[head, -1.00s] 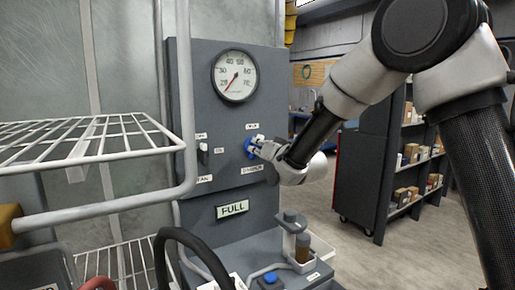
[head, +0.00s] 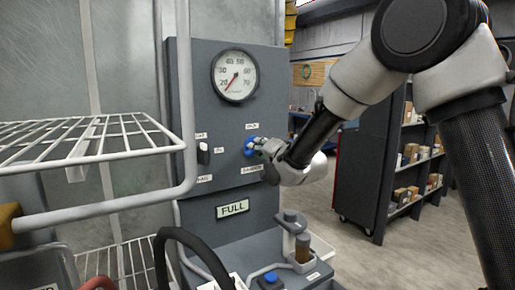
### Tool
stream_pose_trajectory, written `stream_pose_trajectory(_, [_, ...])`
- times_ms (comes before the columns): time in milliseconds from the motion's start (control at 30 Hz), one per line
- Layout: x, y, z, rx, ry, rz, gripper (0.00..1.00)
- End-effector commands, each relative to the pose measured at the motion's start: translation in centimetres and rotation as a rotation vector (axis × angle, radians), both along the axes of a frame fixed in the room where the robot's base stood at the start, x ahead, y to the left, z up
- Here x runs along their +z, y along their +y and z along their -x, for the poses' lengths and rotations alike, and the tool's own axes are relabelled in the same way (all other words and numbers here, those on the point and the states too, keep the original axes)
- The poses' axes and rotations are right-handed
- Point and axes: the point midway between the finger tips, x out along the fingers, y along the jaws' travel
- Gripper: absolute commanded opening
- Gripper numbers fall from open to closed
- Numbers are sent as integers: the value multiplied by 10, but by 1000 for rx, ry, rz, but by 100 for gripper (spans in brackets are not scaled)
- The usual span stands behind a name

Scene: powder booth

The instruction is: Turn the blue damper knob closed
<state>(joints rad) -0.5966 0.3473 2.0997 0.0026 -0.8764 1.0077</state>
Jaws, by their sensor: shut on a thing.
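The blue damper knob (head: 250,147) is on the front of the grey control panel (head: 232,117), below the round gauge and above a small damper label. My gripper (head: 259,146) reaches it from the right and is shut on the knob. The fingers cover part of the knob, so its pointer and exact angle cannot be read.
A round gauge (head: 235,76) and a white fan switch (head: 203,153) share the panel. A FULL sign (head: 233,208) is below. White wire racks (head: 90,150) stand close on the left. A bottle holder (head: 296,235) juts out below my gripper. Dark shelves (head: 395,165) stand behind on the right.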

Motion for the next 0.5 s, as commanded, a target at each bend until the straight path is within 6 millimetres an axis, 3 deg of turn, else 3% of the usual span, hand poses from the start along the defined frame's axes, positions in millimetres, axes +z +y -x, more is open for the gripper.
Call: stream_pose_trajectory(500, [-1,-1,-1,-1,238,-351,0])
